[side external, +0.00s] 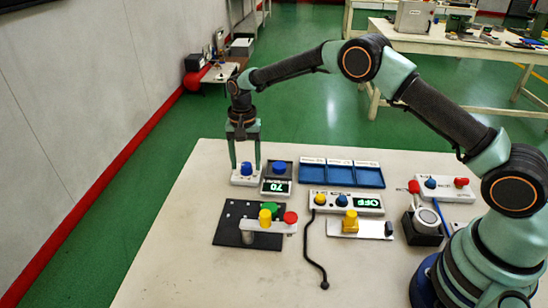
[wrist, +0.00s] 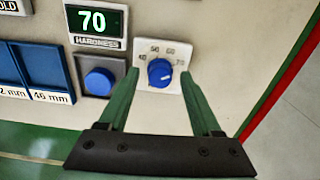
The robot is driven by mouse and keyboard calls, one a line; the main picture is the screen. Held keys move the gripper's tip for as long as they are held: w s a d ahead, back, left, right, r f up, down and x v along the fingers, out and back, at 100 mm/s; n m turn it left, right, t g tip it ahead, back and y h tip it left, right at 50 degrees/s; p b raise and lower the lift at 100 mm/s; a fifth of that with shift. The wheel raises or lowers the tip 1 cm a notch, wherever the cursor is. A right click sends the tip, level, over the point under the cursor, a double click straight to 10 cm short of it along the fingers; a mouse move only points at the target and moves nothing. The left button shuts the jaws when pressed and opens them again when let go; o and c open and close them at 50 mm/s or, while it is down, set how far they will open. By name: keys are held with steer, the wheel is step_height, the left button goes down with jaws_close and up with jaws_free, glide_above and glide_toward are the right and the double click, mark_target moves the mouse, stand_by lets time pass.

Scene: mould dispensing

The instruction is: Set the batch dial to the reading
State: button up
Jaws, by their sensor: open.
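The dial, a blue knob (wrist: 160,73) on a white plate (wrist: 145,84) marked 40 to 70, sits near the middle of the wrist view. In the side view the knob (side external: 246,169) is at the bench's far left. Its pointer direction is hard to tell. The hardness display (wrist: 97,22) beside it reads 70; it also shows in the side view (side external: 276,187). My gripper (wrist: 160,76) is open, with one finger on each side of the knob. In the side view my gripper (side external: 246,164) points down over the dial; contact is unclear.
A blue button (wrist: 99,82) is close beside the dial, left in the wrist view. A black plate (side external: 228,232) with coloured parts is in front. The front of the bench is mostly clear.

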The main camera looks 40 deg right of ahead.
step_height(320, 180, up, 12)
stand_by(0.5)
steer(key=shift+r, duration=0.1)
step_height(320, 180, up, 7)
steer(key=n+t, duration=0.1)
steer(key=n, duration=0.1)
glide_above(246, 164)
steer(key=s+d, duration=0.2)
steer(key=s, duration=0.1)
steer(key=s+d+r+n+t, duration=0.2)
steer(key=s+d+r, duration=0.1)
steer(key=s+r, duration=0.3)
steer(key=s+d+f+n+t, duration=0.1)
steer(key=s+d+n, duration=0.1)
steer(key=s, duration=0.6)
steer(key=s+d+f+n+t, duration=0.1)
steer(key=s+d+f+n, duration=0.1)
steer(key=s, duration=0.7)
steer(key=shift+s+d+t, duration=0.2)
steer(key=shift+s+t, duration=0.05)
steer(key=shift+t, duration=0.05)
